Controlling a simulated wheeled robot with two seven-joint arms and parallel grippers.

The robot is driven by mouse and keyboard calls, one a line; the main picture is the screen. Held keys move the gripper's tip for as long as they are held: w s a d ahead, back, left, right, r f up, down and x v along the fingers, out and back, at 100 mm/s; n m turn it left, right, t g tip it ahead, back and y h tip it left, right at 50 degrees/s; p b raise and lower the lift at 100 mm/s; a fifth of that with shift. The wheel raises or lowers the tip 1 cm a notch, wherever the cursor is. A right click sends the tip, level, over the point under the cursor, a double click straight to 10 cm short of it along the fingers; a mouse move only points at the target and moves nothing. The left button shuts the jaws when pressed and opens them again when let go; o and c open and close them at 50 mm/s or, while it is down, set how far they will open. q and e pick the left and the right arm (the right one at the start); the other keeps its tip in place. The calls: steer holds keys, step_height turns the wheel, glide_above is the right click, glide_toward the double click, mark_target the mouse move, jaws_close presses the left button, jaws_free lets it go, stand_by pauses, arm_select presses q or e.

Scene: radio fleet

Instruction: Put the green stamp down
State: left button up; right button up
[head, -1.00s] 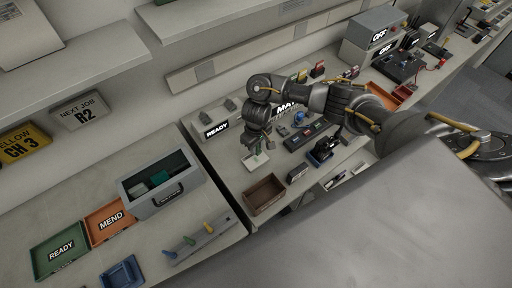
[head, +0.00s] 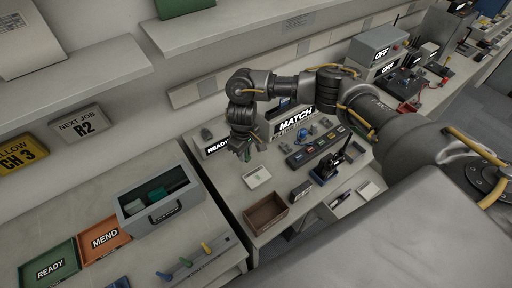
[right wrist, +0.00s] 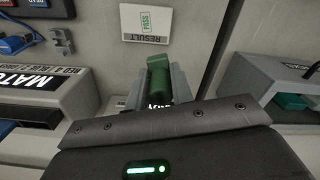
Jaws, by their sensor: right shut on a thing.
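My right gripper (head: 243,154) is shut on the green stamp (right wrist: 158,76), which stands between the two fingers in the right wrist view. In the head view the gripper is above the bench, just behind a white result card (head: 257,177), and the stamp is mostly hidden by the fingers. The card also shows in the right wrist view (right wrist: 136,27), apart from the stamp, with a green PASS mark on it. My left gripper is not in view.
A brown open box (head: 266,213) and a black device on a stand (head: 327,168) are in front. A white MATCH unit (head: 293,126) is at right. A grey READY-labelled block (head: 217,147) is at left.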

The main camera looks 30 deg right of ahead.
steer(key=s+d+r+n+b, duration=0.1)
steer(key=s+r+n+b, duration=0.4)
steer(key=s+r+b, duration=0.3)
steer(key=shift+s+n+b, duration=0.25)
steer(key=shift+n+b, duration=0.15)
steer(key=shift+b, duration=0.6)
